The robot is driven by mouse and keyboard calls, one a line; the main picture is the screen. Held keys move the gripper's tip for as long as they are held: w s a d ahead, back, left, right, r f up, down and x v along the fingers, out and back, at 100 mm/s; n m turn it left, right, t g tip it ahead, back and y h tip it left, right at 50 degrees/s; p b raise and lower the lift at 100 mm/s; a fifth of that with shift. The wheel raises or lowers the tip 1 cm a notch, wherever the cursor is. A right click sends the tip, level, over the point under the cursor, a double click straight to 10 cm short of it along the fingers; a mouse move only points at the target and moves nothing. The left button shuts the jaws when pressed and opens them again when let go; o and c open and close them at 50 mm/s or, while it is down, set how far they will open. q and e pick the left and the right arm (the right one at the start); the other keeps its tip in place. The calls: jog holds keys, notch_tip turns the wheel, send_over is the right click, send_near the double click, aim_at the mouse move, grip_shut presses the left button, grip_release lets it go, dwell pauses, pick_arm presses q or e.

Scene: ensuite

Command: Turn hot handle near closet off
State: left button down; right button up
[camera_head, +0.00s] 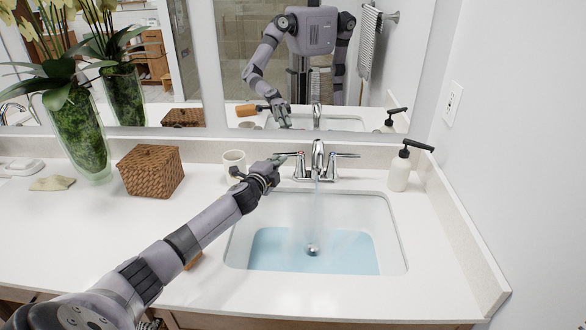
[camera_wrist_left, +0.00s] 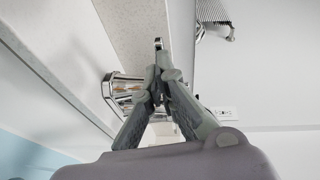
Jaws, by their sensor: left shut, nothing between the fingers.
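A chrome faucet (camera_head: 317,163) stands behind the sink, with one lever handle on each side. Water runs from its spout into the sink basin (camera_head: 398,238), which holds some blue-tinted water. The right handle (camera_head: 345,156) points out to the right and is clear. My left gripper (camera_head: 277,162) is shut and empty, with its fingertips at the left handle (camera_head: 292,154). In the left wrist view the shut fingertips (camera_wrist_left: 160,72) overlap the chrome handle (camera_wrist_left: 122,90); contact cannot be told for sure. My right gripper is not in view directly.
A white cup (camera_head: 234,162) stands just left of my gripper. A woven box (camera_head: 151,171) and a glass vase with plants (camera_head: 82,136) are farther left. A soap dispenser (camera_head: 399,172) stands right of the faucet. A mirror (camera_head: 330,60) rises behind the counter.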

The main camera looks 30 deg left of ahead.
pick_arm(q)
jog(key=shift+w+a, duration=0.2)
jog(key=shift+a, duration=0.25)
dwell(0.5)
